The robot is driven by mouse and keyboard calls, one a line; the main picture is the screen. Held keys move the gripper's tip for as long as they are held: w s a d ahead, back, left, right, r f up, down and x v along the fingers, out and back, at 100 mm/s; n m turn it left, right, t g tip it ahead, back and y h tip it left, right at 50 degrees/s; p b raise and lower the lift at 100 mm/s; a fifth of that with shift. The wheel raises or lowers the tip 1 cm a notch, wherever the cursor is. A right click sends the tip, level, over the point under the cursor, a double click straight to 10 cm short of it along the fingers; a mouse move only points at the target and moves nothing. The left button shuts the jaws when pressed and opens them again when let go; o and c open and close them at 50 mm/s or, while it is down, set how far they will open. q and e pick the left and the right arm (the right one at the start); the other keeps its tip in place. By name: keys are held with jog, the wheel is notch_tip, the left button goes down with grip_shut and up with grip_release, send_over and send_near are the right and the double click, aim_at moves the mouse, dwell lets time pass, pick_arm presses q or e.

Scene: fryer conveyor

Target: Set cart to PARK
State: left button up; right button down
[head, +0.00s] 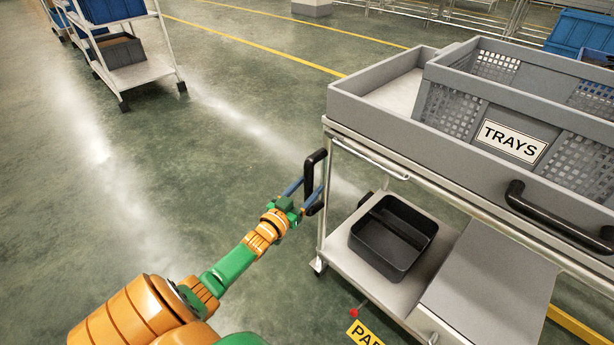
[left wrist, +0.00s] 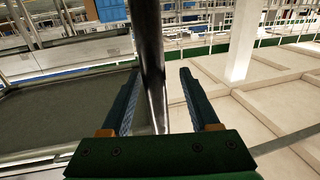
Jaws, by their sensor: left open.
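The grey cart (head: 345,135) stands at the right in the head view. A black upright handle (head: 314,165) is on its left end. A red knob (head: 354,312) and a yellow sign (head: 364,333) reading "PA…", cut off by the frame edge, are low at its near side. My left gripper (head: 303,192) is open at the black handle. In the left wrist view a dark shiny upright bar (left wrist: 151,60) runs between the open fingers of the left gripper (left wrist: 160,80); I cannot tell if they touch it. My right gripper is out of view.
A grey crate labelled TRAYS (head: 510,140) sits on the cart top, and a black bin (head: 394,238) on its lower shelf. A white rack (head: 143,72) with blue bins stands at the far left. The green floor between is clear, with yellow lines.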

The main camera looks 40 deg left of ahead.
pick_arm(q)
jog(key=shift+s+d, duration=0.1)
jog(key=shift+s, duration=0.25)
jog(key=s+p, duration=0.2)
jog(key=s, duration=0.4)
jog(key=shift+s+d, duration=0.2)
jog(key=shift+d, duration=0.1)
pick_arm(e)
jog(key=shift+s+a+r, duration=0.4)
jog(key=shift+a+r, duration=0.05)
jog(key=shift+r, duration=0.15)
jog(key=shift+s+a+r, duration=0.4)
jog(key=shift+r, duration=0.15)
